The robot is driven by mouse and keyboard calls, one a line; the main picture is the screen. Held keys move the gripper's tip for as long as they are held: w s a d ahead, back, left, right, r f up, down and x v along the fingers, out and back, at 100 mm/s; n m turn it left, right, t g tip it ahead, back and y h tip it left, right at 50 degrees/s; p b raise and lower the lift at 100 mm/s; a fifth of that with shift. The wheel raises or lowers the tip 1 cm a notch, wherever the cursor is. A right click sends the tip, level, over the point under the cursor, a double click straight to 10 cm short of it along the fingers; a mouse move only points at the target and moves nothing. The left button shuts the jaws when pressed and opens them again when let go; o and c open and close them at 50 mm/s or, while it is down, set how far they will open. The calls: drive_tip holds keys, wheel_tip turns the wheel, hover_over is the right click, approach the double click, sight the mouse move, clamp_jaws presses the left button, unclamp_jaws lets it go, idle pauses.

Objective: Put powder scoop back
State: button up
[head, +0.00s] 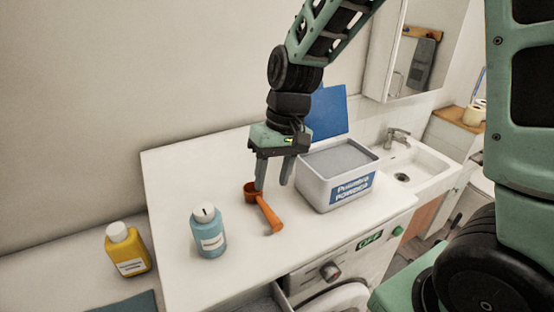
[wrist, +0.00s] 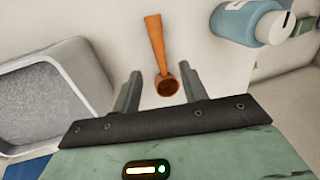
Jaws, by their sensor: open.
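An orange powder scoop (head: 265,208) lies on the white top of the washing machine, its round cup toward the back and its handle toward the front. My gripper (head: 273,186) points down right at the scoop's cup and is open. In the wrist view the scoop (wrist: 158,48) shows its cup between my two fingers (wrist: 162,82), with its handle reaching away past them. I cannot tell whether a finger touches it. The white powder box (head: 340,178) stands open to the right, full of grey powder (wrist: 45,102), its blue lid (head: 328,112) raised behind.
A blue bottle (head: 208,231) with a white cap stands left of the scoop; it also shows in the wrist view (wrist: 238,20). A yellow bottle (head: 127,250) stands on the lower surface farther left. A sink (head: 408,168) is at the right. The white top (head: 185,175) behind the blue bottle is clear.

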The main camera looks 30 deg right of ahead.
drive_tip(key=v, duration=0.5)
drive_tip(key=s+a+f+n+h, duration=0.1)
drive_tip(key=s+a+f+n, duration=0.1)
drive_tip(key=s, duration=0.7)
drive_tip(key=s+a+f+n, duration=0.2)
drive_tip(key=s+a+n, duration=0.3)
drive_tip(key=s+a, duration=0.2)
drive_tip(key=shift+s+a+h+b, duration=0.15)
drive_tip(key=shift+s+h+b, duration=0.25)
drive_tip(key=shift+s, duration=0.85)
drive_tip(key=shift+s+f, duration=0.1)
drive_tip(key=shift+s, duration=0.05)
